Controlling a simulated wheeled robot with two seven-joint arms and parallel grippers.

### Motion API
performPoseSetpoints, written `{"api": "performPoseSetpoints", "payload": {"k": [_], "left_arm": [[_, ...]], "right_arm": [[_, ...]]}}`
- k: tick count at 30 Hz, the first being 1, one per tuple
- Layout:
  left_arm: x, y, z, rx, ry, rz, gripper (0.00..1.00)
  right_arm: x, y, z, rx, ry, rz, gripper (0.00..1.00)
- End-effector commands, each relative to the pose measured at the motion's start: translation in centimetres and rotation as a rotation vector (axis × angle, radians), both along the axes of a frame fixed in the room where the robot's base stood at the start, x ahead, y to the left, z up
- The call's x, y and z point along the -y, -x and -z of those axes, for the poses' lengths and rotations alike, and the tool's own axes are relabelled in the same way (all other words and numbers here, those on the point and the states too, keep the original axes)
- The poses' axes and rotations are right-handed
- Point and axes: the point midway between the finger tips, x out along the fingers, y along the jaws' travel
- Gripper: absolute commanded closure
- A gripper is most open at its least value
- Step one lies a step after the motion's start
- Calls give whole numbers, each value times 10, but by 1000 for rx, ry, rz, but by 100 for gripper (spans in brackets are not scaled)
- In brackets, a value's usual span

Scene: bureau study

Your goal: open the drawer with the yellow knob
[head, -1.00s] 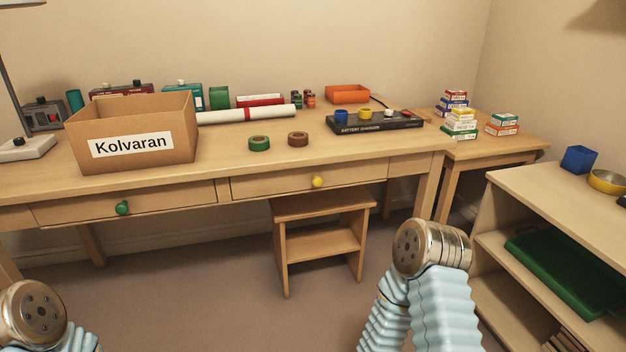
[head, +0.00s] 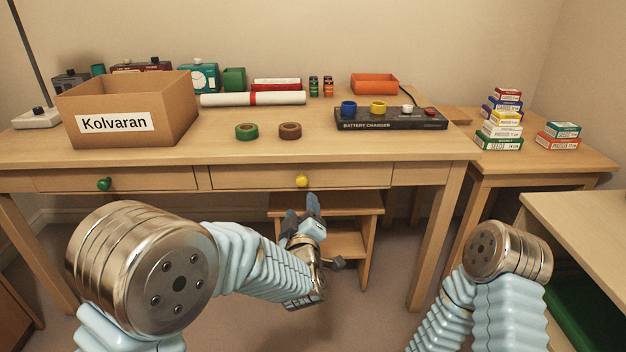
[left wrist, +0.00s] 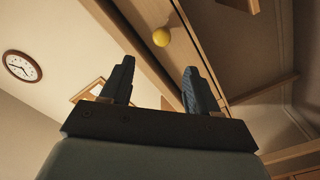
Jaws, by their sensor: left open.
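The yellow knob (head: 302,180) is on the front of the right desk drawer (head: 258,178), which is closed. My left gripper (head: 302,205) is open and empty just below the knob, in front of the stool. In the left wrist view the yellow knob (left wrist: 161,37) lies beyond the two spread fingertips (left wrist: 158,72), apart from them and between their lines. My right arm (head: 497,251) shows at the right, but its gripper is out of view.
A green knob (head: 104,184) marks the left drawer (head: 150,179). A wooden stool (head: 345,243) stands under the desk behind my left gripper. A cardboard box (head: 170,118), tape rolls and a battery charger (head: 390,124) are on the desktop. A low shelf (head: 580,215) stands at the right.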

Motion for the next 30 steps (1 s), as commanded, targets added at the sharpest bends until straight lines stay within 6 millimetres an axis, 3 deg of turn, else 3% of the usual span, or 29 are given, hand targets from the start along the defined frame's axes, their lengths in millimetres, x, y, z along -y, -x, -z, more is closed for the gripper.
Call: {"api": "performPoseSetpoints", "payload": {"k": [15,21,30], "left_arm": [[-1,-107,1,-4,-5,1,39],[0,-126,2,-5,-5,2,39],[0,-129,2,-5,-4,2,39]], "right_arm": [[-6,2,-18,-4,-9,-9,57],[-7,3,-20,-5,-10,-11,57],[-7,3,-20,-5,-10,-11,57]]}}
